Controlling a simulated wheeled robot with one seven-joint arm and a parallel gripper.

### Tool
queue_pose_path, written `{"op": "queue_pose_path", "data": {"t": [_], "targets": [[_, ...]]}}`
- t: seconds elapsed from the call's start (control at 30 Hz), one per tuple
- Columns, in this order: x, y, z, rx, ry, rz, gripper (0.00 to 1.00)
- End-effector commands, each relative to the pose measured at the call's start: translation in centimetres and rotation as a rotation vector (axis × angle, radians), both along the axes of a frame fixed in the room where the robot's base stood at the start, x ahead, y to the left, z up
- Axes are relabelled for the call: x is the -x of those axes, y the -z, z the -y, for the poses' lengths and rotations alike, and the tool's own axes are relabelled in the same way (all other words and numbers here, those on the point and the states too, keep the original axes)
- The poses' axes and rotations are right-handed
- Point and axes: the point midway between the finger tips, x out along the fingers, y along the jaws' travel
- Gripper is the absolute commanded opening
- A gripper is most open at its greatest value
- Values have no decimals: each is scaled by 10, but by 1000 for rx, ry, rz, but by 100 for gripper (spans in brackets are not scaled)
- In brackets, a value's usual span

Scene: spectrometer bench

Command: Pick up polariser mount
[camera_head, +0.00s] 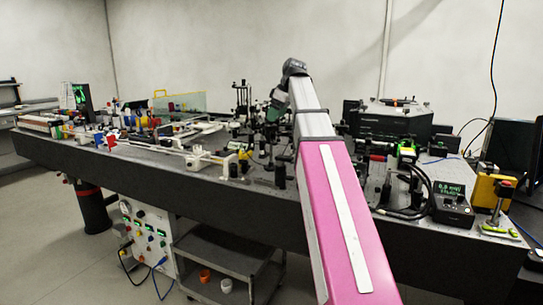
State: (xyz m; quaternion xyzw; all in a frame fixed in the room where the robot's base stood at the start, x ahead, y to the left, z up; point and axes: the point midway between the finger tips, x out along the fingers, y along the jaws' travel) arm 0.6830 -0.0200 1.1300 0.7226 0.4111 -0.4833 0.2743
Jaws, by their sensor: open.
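My arm reaches up across the middle of the camera_head view and bends down at its far end over the bench. My gripper (272,113) is small there, among dark post-mounted optics, and its fingers are hard to make out against them. It is open, and I see nothing held in it. Several dark posts and mounts (241,98) stand close to its left. I cannot tell which of them is the polariser mount. My arm hides part of the bench behind it.
The dark optical bench (150,165) is crowded. A black housing (396,120) stands at back right, with a display box (452,204) and yellow device (492,190) in front. A yellowish clear panel (180,104) stands at back left. A cart (228,258) is below the bench.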

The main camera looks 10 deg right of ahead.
Motion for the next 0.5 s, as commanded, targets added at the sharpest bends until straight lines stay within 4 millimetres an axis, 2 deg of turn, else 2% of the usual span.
{"op": "queue_pose_path", "data": {"t": [0.27,0.5], "targets": [[-1,20,-6,0,1,0,88],[-3,51,-16,0,0,-1,88]]}}
